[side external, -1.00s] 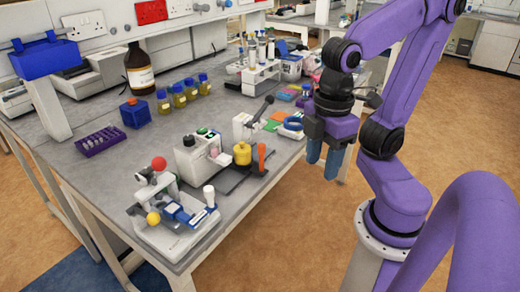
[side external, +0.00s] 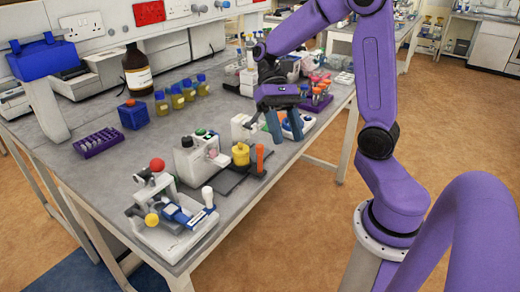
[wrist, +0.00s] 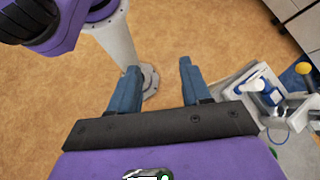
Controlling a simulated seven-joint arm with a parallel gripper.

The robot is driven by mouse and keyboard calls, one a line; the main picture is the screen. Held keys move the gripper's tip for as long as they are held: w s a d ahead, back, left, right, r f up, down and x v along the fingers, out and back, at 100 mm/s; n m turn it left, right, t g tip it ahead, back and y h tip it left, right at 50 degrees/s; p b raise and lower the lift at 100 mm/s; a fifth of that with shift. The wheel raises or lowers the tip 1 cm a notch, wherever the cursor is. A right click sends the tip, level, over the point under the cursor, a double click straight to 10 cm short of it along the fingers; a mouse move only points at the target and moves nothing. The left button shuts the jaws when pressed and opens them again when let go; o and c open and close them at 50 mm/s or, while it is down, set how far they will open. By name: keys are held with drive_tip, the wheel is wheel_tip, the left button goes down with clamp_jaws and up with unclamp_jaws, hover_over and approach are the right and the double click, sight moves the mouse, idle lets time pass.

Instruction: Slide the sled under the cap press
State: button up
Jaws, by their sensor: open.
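A dark flat base (side external: 226,183) lies near the table's front edge, with a yellow pot (side external: 241,155) and an upright orange post (side external: 260,158) at its right end. These look like the sled's parts, though the sled's outline is unclear. A white stand (side external: 239,127) behind the pot looks like the cap press; my gripper's closeness hides whether its lever is up. My gripper (side external: 285,133) is open and empty, blue fingers pointing down, above and right of the pot in the side view. In the wrist view my gripper (wrist: 158,82) shows its fingers apart, floor between them.
A white fixture (side external: 165,240) with a red ball, yellow ball and blue slide stands at the front left. A boxy white device (side external: 195,160) stands left of the pot. Behind are amber-coloured bottles (side external: 178,97), a purple rack (side external: 99,143) and a purple tube rack (side external: 318,100).

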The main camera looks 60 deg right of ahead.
drive_tip(key=w+d+m+t+y, duration=0.3)
drive_tip(key=d+m+t+y, duration=0.25)
drive_tip(key=d+m, duration=0.4)
drive_tip(key=w+d+m+t+y, duration=0.4)
drive_tip(key=d+m+t+y, duration=0.15)
drive_tip(key=d, duration=0.65)
approach(260, 149)
drive_tip(key=shift+y, duration=0.4)
drive_tip(key=w+a, duration=0.1)
drive_tip(key=a, duration=0.2)
drive_tip(key=a+f, duration=0.1)
drive_tip(key=a, duration=0.1)
drive_tip(key=w+a, duration=0.1)
drive_tip(key=a, duration=0.2)
drive_tip(key=shift+w+a+f, duration=0.3)
drive_tip(key=shift+w+a, duration=0.05)
drive_tip(key=shift+a, duration=0.05)
